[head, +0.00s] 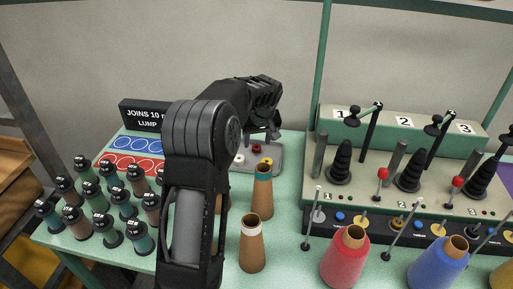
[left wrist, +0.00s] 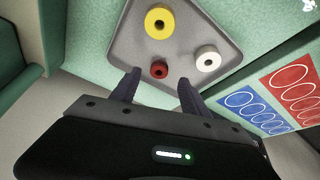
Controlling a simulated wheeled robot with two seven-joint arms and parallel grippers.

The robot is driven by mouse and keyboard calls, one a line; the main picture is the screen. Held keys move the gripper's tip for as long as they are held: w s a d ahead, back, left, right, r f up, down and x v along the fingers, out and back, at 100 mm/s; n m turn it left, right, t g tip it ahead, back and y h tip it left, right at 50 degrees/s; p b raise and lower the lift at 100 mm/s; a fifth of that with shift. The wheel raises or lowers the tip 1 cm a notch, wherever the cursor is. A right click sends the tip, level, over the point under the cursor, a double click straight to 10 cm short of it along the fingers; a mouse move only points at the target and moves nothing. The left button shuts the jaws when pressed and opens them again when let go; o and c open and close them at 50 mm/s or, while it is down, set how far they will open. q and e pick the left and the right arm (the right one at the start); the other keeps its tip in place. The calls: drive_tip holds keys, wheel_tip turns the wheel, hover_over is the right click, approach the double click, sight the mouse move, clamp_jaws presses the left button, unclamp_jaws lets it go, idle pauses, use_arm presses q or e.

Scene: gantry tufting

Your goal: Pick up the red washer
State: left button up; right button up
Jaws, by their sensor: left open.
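The red washer (left wrist: 159,69) lies on a grey tray (left wrist: 185,25) in the left wrist view, beside a yellow washer (left wrist: 158,22) and a white washer (left wrist: 207,59). In the head view the red washer (head: 257,148) shows on the tray just below my left gripper (head: 262,136). In the left wrist view my left gripper (left wrist: 158,85) is open and empty. Its two fingers point towards the red washer, with the washer lying between their lines near the tips. I cannot tell how high the fingertips are above the tray. My right gripper is not in view.
A machine with numbered posts (head: 405,190) stands right of the tray. Brown cones (head: 262,195), a red cone (head: 345,260) and a blue cone (head: 437,265) stand in front. Several small bobbins (head: 110,232) crowd the left, near a card of blue and red circles (head: 125,163).

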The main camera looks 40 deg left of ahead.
sight(257, 148)
use_arm(q)
drive_tip(key=x, duration=0.3)
drive_tip(key=shift+w+f+p, duration=0.15)
drive_tip(key=shift+f+p, duration=0.05)
drive_tip(key=shift+p, duration=0.1)
drive_tip(key=shift+c, duration=0.4)
clamp_jaws()
idle(0.4)
